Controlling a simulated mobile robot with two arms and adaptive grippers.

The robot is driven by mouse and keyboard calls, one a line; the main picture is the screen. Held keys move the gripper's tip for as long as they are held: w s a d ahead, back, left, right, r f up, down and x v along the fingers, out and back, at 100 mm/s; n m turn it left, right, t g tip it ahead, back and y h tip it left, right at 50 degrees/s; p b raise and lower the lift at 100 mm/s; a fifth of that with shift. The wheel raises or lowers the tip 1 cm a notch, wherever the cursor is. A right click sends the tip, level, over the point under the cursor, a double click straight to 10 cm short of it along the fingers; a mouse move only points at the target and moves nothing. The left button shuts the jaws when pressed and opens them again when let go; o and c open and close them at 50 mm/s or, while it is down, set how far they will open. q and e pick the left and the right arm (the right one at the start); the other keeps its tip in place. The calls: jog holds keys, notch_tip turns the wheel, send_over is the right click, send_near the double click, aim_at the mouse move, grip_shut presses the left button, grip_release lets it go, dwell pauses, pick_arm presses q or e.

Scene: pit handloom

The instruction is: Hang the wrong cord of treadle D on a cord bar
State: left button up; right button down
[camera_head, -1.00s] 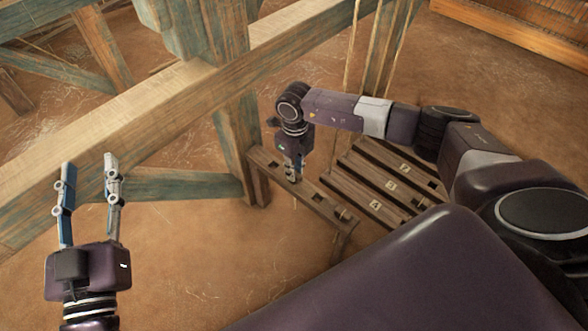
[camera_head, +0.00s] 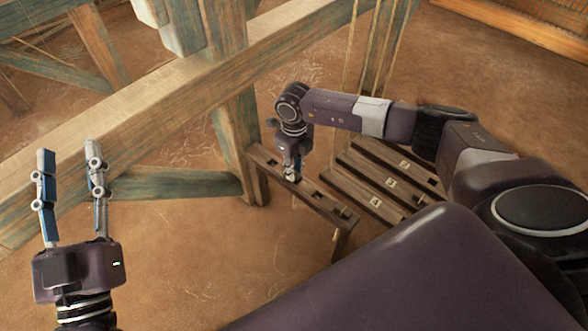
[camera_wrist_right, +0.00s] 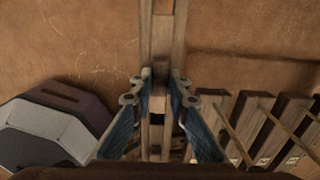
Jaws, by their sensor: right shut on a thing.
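My right gripper (camera_head: 292,177) points down at a narrow slotted wooden rail (camera_head: 326,208). In the right wrist view its fingers (camera_wrist_right: 160,78) are closed on a small wooden piece (camera_wrist_right: 160,72) in line with the rail. Whether a cord is attached to that piece cannot be told. Several wooden treadles (camera_head: 362,193) with small pale tags lie right of the rail; which is D cannot be told. Thin upright cords (camera_head: 353,50) hang behind them. In the right wrist view, cords (camera_wrist_right: 236,142) slant over the treadles. My left gripper (camera_head: 70,148) is open and empty at left.
A thick loom beam (camera_head: 150,105) crosses behind the rail, with a heavy post (camera_head: 226,60) rising from it. A lower brace (camera_head: 175,186) runs left of the rail. Bare earth floor (camera_head: 190,250) is open in front. A wooden edge (camera_head: 500,28) is at upper right.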

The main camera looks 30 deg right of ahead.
jog(key=c, duration=1.8)
grip_release()
jog(key=shift+o, duration=0.2)
jog(key=shift+r, duration=0.1)
